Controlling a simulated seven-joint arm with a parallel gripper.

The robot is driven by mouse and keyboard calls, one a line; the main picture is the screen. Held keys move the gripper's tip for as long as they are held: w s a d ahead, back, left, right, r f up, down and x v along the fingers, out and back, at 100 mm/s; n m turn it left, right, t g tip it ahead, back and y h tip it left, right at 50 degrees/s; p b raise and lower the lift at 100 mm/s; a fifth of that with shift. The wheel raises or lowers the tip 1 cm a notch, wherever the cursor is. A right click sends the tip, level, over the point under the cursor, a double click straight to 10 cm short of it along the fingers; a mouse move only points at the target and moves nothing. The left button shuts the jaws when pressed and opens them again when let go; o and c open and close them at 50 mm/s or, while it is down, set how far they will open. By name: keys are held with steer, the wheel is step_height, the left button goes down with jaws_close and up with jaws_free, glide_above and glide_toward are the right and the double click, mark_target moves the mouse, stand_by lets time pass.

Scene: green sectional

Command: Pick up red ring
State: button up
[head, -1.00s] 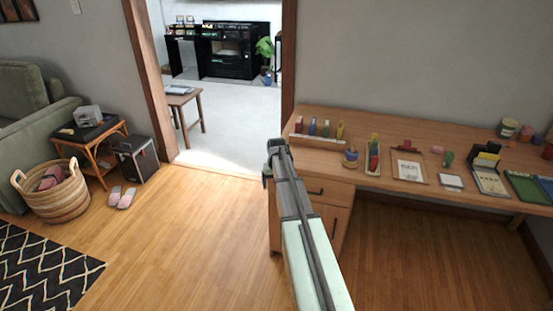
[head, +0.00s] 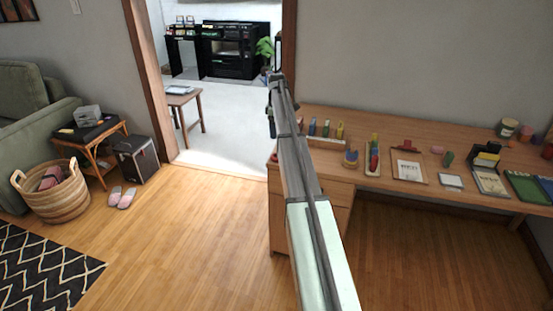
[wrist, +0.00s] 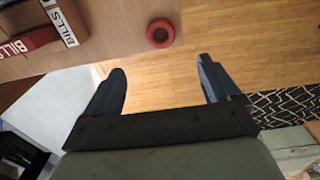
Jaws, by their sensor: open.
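The red ring (wrist: 160,33) lies flat on the wooden desk (wrist: 105,57), close to its edge, in the upper middle of the wrist view. Its dark centre hole shows. My gripper (wrist: 160,70) is open and empty, its two dark fingers spread wide. In the picture, the ring is beyond the fingertips and between their lines, apart from both. In the head view, a small red patch (head: 273,157) shows at the desk's left end beside my arm; it looks like the ring, partly hidden.
Open wooden floor (head: 190,240) lies left of the desk.

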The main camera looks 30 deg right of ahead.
step_height(320, 180, down, 9)
steer(key=shift+s+a+r+n, duration=0.1)
steer(key=shift+n, duration=0.5)
steer(key=shift+s+r+n, duration=0.1)
steer(key=shift+n, duration=0.5)
steer(key=shift+w+f, duration=0.15)
steer(key=shift+f, duration=1.2)
steer(key=shift+w+f, duration=0.15)
steer(key=shift+f, duration=1.15)
steer(key=shift+c, duration=0.3)
steer(key=c, duration=1.1)
